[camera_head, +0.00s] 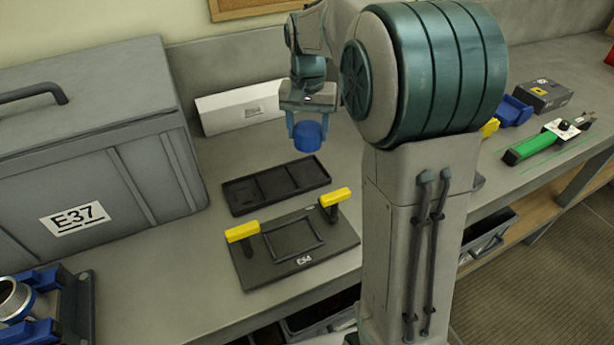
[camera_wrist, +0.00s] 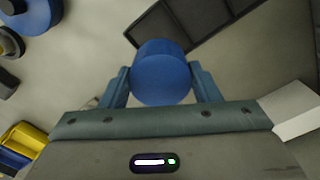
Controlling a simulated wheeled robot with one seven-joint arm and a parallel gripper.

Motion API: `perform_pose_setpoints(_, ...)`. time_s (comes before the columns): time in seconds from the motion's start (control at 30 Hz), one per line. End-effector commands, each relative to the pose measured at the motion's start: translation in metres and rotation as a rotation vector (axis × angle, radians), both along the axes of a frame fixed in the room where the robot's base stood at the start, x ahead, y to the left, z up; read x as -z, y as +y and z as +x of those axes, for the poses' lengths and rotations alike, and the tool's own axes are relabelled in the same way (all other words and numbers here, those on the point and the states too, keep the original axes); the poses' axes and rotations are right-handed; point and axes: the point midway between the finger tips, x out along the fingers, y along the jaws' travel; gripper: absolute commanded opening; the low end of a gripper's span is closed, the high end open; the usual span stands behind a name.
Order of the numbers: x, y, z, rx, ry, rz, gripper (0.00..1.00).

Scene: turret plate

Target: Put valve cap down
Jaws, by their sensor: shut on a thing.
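The valve cap (camera_head: 308,136) is a blue cylinder. In the wrist view the valve cap (camera_wrist: 161,74) sits between the two blue-grey fingers. My gripper (camera_head: 307,128) is shut on it and holds it above the bench, behind the black compartment tray. My gripper also shows in the wrist view (camera_wrist: 161,84), with a finger on each side of the cap. The cap's underside is hidden in the head view.
The black compartment tray (camera_head: 232,198) lies in front of the cap. A dark plate (camera_head: 340,240) with yellow handles is nearer. A grey E37 case (camera_head: 128,160) stands left, and a white box (camera_head: 212,118) stands behind. Some bare bench (camera_head: 205,235) shows between case and tray.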

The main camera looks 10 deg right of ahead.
Motion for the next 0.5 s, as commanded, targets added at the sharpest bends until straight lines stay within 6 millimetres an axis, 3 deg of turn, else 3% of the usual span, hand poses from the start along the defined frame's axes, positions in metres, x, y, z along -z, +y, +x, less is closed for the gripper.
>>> perform_pose_setpoints(0.2,0.041,0.000,-0.001,0.000,0.005,0.000,0.36)
perform_pose_setpoints(0.5,0.076,0.000,-0.001,0.000,0.004,0.000,0.36)
